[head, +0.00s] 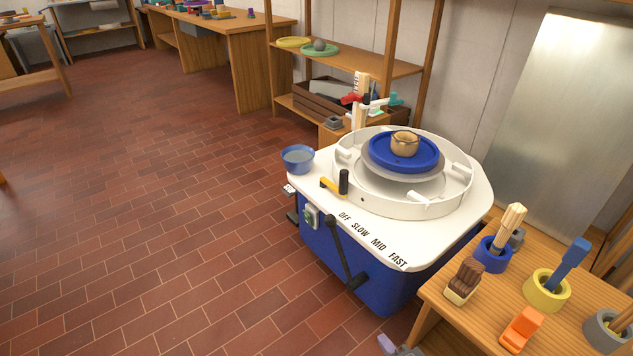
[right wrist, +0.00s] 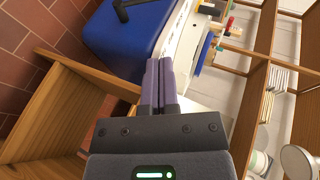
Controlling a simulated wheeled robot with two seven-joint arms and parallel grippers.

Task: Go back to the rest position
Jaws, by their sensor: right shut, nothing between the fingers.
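My right gripper (right wrist: 159,84) shows in the right wrist view with its two grey-purple fingers together and nothing between them. In the head view only a small part of its tip (head: 390,346) shows at the bottom edge, below the pottery wheel's blue body and left of the wooden table's front. My left gripper is in neither view. The pottery wheel (head: 464,194) has a white top, a blue body (right wrist: 118,32) and a blue bat (head: 376,157). A small tan clay pot (head: 404,144) sits on the bat, clear of my right gripper.
A wooden table (head: 468,316) at the right holds tool cups, a brush (head: 463,281) and an orange piece (head: 521,329). A blue bowl (head: 298,158) sits at the wheel's left corner. Shelves (head: 374,65) stand behind. The brick floor (head: 150,220) at left is clear.

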